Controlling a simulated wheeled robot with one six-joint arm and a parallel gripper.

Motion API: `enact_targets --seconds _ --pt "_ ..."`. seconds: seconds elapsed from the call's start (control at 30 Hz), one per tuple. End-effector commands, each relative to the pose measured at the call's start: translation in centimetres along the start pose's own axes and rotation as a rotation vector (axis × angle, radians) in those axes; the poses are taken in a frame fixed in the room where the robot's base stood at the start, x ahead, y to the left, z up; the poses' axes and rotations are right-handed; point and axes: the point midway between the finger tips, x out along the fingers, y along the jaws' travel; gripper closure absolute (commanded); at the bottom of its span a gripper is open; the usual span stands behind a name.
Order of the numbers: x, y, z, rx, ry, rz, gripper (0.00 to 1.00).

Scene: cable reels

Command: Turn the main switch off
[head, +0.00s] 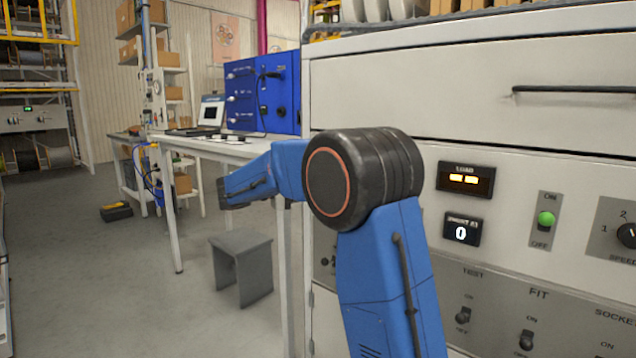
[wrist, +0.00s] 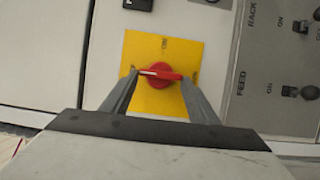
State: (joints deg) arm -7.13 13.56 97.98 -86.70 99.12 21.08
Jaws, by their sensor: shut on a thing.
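The main switch (wrist: 162,75) is a red rotary handle on a yellow plate (wrist: 152,101) in the wrist view. The handle lies nearly level across the picture, with a white mark on its left part. Small lettering on the plate is too blurred to read surely. My gripper (wrist: 160,79) has one finger at each end of the red handle and is shut on it. In the head view my blue arm reaches to the left along the cabinet front. The main switch and my fingertips do not show in that view.
In the wrist view toggle switches marked FEED (wrist: 290,91) and RACK (wrist: 300,27) sit on a grey strip at the right. The head view shows the cabinet's lit display (head: 465,179), a green switch (head: 546,219), a grey stool (head: 241,268) and open floor at the left.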

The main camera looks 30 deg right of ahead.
Motion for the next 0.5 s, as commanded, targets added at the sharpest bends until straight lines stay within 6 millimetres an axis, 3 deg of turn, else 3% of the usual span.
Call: enact_targets --seconds 0.33,0.37,0.4,0.43,0.5 --pt "-0.06 -0.07 -0.06 -0.004 0.002 0.001 0.68" --pt "-0.06 -0.07 -0.06 -0.004 0.002 0.0 0.43" --pt "-0.06 -0.07 -0.06 -0.004 0.002 0.0 0.34" --pt "-0.06 -0.07 -0.06 -0.003 0.002 0.0 0.27" --pt "-0.04 -0.06 -0.05 -0.003 0.001 0.0 0.27"
